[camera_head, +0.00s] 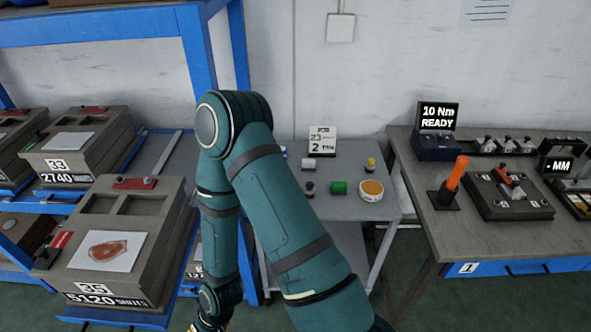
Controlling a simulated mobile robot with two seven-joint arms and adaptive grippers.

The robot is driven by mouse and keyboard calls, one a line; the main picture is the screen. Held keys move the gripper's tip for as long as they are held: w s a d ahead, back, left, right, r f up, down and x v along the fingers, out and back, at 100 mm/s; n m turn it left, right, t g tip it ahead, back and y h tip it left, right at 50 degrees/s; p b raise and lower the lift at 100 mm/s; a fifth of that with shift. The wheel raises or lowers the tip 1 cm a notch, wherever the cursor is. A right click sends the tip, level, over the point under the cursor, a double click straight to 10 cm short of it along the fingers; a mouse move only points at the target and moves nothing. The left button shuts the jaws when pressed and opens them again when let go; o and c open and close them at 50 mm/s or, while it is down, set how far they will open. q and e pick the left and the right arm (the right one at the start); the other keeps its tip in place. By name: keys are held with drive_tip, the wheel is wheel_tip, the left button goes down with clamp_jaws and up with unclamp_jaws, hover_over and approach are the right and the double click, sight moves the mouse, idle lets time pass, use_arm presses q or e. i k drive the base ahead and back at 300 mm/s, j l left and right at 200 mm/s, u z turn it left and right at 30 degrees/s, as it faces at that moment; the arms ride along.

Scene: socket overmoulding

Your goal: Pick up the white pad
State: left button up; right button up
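One of my arms rises from the bottom edge right of centre, bends at a high elbow and drops to the bottom edge left of centre. Its gripper is cut off or too small to make out there; no other arm shows. I cannot be sure which thing is the white pad. A small white piece (308,163) lies at the back left of the small grey table (345,220). Flat white sheets lie on two mould blocks at left: a plain one (70,141) on block 33 and one with a reddish-brown patch (84,252) on block 35. No gripper touches these.
The small table also holds a green piece (338,187), a dark piece (308,188), a yellow-topped piece (371,164), a round tin with an orange top (371,189) and a sign (322,141). A workbench (440,235) with an orange-handled tool (456,175) stands at right. Blue rack posts (207,65) rise at left.

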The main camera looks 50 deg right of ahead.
sight(308, 165)
drive_tip(key=k+z, duration=0.15)
drive_tip(key=z, duration=1.6)
drive_tip(key=u, duration=1.05)
drive_tip(key=z, duration=1.05)
drive_tip(key=i+l, duration=0.2)
drive_tip(key=i, duration=0.25)
drive_tip(key=i+l, duration=0.2)
drive_tip(key=i, duration=0.25)
drive_tip(key=i+l, duration=0.15)
drive_tip(key=i, duration=0.3)
